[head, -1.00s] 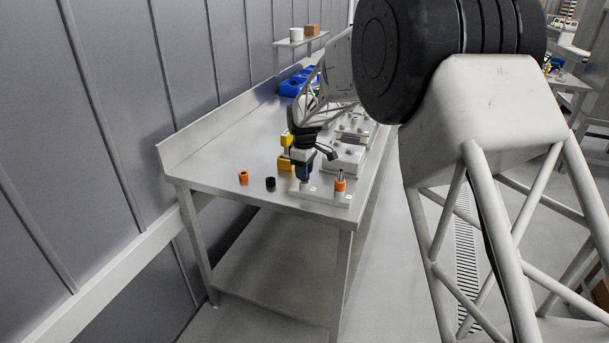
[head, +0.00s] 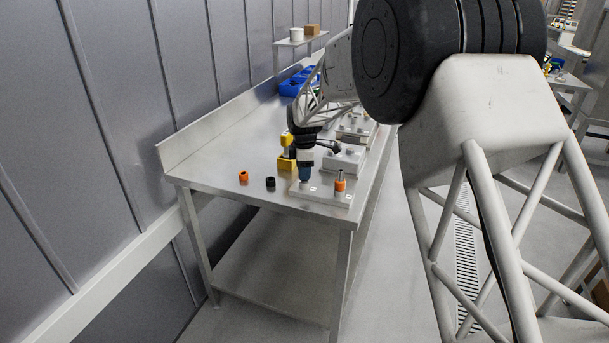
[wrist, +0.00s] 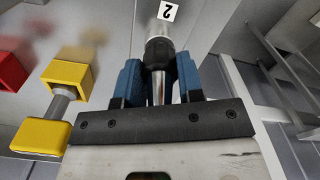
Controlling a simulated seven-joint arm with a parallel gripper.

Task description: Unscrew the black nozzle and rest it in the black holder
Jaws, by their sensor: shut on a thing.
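My gripper (head: 305,179) points down at the left end of the pale base plate (head: 325,194) on the near end of the table. In the wrist view, its blue fingers (wrist: 159,72) are shut on the black nozzle (wrist: 160,48), which has a dark collar and a metal tip. A white label with a 2 lies beside it. In the head view the fingers hide the nozzle; I cannot tell whether it is still threaded on. The black holder (head: 270,183), a small dark cup, stands on the table left of the plate.
An orange nozzle (head: 340,184) stands upright on the plate's right end. An orange holder (head: 243,176) stands left of the black one. Blue bins (head: 293,86) sit far back. The table's left front is clear.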

